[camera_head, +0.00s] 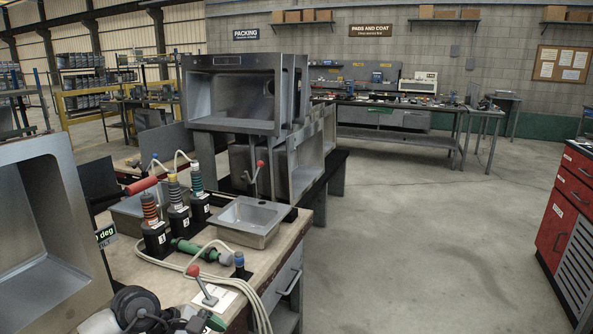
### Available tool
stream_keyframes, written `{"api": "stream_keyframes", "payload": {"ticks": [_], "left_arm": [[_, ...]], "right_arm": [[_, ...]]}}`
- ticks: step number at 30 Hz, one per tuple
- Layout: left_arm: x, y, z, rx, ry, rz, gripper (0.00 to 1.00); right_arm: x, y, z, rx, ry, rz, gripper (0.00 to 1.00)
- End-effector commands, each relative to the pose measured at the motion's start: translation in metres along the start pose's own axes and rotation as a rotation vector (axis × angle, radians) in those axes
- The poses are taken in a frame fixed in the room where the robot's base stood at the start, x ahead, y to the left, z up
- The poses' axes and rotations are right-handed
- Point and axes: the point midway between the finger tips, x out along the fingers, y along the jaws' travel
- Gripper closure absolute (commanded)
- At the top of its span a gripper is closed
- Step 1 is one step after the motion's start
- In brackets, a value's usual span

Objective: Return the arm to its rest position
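Neither of my grippers shows in the head view, and no part of my arms can be made out for sure. Whether they are open or shut is hidden. The view holds a workbench (152,268) at the lower left with tools on it. A small steel sink (247,221) lies on the bench. Several dark bottle-like tools with coloured coils (178,212) stand beside it.
A large steel sink (35,225) stands close at the left edge. Stacked sinks (236,95) sit on a dark rack behind the bench. A red cabinet (562,215) stands at the right. The concrete floor (425,250) between them is clear.

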Motion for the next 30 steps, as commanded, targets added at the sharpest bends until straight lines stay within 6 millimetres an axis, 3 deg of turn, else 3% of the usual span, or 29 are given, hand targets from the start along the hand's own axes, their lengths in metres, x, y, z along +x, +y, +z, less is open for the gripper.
{"api": "stream_keyframes", "payload": {"ticks": [5,9,12,14,17,20,23,24,27,30], "left_arm": [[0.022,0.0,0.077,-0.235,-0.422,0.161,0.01],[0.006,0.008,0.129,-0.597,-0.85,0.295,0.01],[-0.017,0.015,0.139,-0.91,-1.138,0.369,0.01],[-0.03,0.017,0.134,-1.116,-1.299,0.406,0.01],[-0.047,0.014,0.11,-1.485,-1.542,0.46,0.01],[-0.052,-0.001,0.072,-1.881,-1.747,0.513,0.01],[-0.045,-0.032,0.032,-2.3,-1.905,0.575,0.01],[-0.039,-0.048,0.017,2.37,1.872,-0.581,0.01],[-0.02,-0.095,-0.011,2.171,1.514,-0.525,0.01],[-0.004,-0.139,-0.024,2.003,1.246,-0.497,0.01]], "right_arm": [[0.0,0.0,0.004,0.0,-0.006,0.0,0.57],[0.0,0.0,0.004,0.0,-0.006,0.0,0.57],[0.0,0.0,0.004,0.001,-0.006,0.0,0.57],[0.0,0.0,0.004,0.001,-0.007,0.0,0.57],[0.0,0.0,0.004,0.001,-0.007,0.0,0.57],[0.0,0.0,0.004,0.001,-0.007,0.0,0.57],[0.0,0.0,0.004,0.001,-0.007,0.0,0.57],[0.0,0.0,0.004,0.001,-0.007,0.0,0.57],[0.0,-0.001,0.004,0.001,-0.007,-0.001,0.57],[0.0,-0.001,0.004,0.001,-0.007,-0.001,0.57]]}}
